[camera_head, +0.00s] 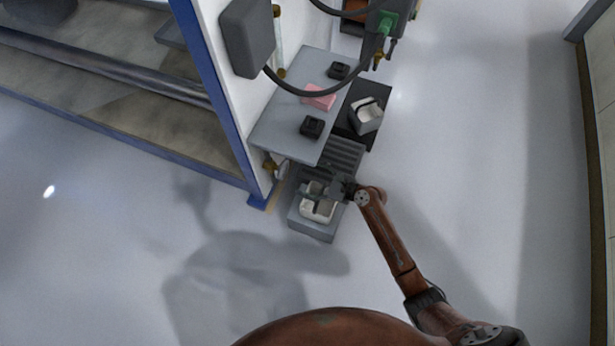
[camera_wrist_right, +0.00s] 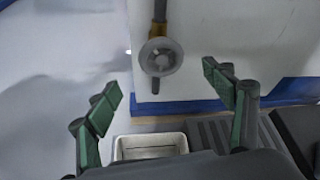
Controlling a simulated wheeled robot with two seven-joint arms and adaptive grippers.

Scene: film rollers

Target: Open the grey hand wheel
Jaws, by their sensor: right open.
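The grey hand wheel (camera_wrist_right: 161,57) sits on a brass-coloured pipe (camera_wrist_right: 160,12) against the white panel. In the right wrist view it is round with a lighter hub and lies ahead of my fingers, between them. In the head view the hand wheel (camera_head: 282,170) is small, under the front edge of the grey shelf. My right gripper (camera_wrist_right: 168,107) is open and empty, its green-padded fingers wide apart. It also shows in the head view (camera_head: 316,191), just right of and below the wheel, above a light bin. My left gripper is out of view.
The grey shelf (camera_head: 272,127) carries a pink block (camera_head: 319,97) and two black items. A light bin (camera_head: 318,209) stands in a grey tray below my right gripper. A blue post (camera_head: 231,130) stands left of the wheel. The floor to the right is clear.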

